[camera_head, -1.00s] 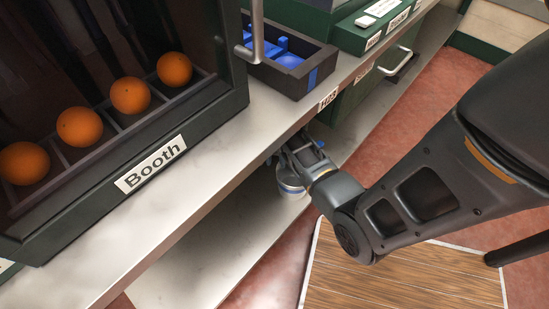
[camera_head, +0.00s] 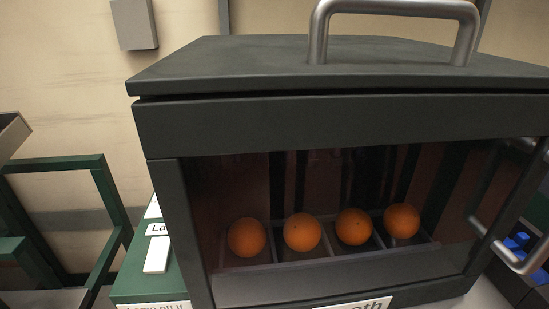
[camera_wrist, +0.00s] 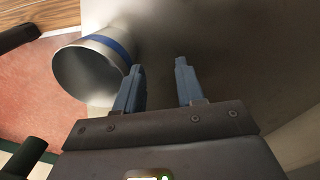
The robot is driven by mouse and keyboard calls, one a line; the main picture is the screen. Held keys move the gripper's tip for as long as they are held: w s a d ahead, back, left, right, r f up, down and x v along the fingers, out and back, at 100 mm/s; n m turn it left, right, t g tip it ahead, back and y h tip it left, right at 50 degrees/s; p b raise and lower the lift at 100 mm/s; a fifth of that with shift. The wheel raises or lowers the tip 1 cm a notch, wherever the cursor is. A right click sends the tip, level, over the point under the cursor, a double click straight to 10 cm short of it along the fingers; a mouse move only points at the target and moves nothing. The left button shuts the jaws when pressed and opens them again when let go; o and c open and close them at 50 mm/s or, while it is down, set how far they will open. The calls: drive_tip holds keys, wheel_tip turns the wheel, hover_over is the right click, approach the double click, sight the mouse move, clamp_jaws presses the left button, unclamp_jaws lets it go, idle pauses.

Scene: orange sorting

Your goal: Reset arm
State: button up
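My gripper (camera_wrist: 160,68) shows in the wrist view. Its two blue-grey fingers stand apart with nothing between them, so it is open. My arm and gripper are outside the head view. A dark booth (camera_head: 340,122) with a clear front fills the middle of the head view. Several oranges, among them one at the left end (camera_head: 247,238) and one at the right end (camera_head: 402,221), sit in a row in its divided rack.
A metal cup-shaped thing with a blue band (camera_wrist: 112,46) lies just left of the fingers. A pale grey surface (camera_wrist: 235,45) is beyond them. A green labelled box (camera_head: 150,283) stands left of the booth. A dark tray with blue contents (camera_head: 520,243) is at right.

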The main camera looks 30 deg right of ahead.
drive_tip(key=s+a+n+t+h, duration=0.2)
drive_tip(key=s+a+n+t, duration=0.25)
drive_tip(key=a, duration=0.55)
drive_tip(key=s+a+r+n+t, duration=0.45)
drive_tip(key=a+r+n, duration=0.25)
drive_tip(key=a+r, duration=0.3)
drive_tip(key=s+a+r+n+t+p, duration=0.1)
drive_tip(key=a+r+n+t+p, duration=0.1)
drive_tip(key=r, duration=0.9)
drive_tip(key=s+a+r+n+t+y+p, duration=0.1)
drive_tip(key=r+p, duration=0.4)
drive_tip(key=r, duration=0.6)
drive_tip(key=s+a+r+n+t+y+p, duration=0.1)
drive_tip(key=s+a+r+n+t+p, duration=0.1)
drive_tip(key=r, duration=0.9)
drive_tip(key=shift+s+a+r+n+t+p, duration=0.4)
drive_tip(key=shift+s+a+t+p, duration=0.4)
drive_tip(key=shift+a+p, duration=0.45)
drive_tip(key=shift+o, duration=0.3)
drive_tip(key=shift+w, duration=0.15)
